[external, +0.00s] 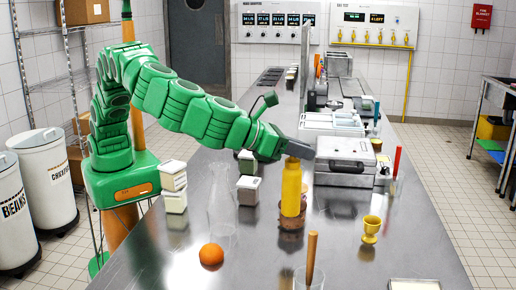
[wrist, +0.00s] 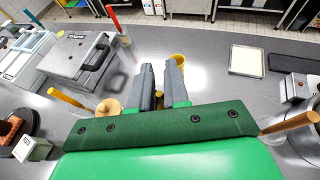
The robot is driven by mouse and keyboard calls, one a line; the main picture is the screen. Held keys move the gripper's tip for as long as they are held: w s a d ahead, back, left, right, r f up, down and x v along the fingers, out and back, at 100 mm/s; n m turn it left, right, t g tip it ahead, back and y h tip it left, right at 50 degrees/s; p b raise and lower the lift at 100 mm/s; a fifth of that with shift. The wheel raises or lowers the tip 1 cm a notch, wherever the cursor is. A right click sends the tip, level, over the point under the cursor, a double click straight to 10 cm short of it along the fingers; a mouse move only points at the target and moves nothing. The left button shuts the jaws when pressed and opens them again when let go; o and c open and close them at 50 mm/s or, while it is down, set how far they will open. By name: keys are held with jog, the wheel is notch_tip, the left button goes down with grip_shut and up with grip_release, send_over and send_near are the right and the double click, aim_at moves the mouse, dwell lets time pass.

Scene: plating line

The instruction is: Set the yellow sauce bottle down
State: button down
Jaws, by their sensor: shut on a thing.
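The yellow sauce bottle (external: 291,188) is upright over the steel counter, below my gripper (external: 298,148) in the external view. My gripper (wrist: 161,80) is shut on the bottle near its top. In the wrist view the fingers hide most of the bottle, and only a small yellow patch shows between them. A round brown object (external: 291,224) shows right at the bottle's base. I cannot tell whether the bottle touches it or the counter.
A yellow egg cup (external: 371,229) stands to the right, an orange (external: 211,255) and a clear bottle (external: 221,200) to the left. A wooden handle (external: 312,257) rises from a glass in front. A metal press (external: 345,162) is behind. Bare counter lies front right.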

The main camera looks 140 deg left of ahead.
aim_at(298, 186)
jog(key=shift+f, duration=4.6)
jog(key=c, duration=1.1)
grip_release()
jog(key=v, duration=1.2)
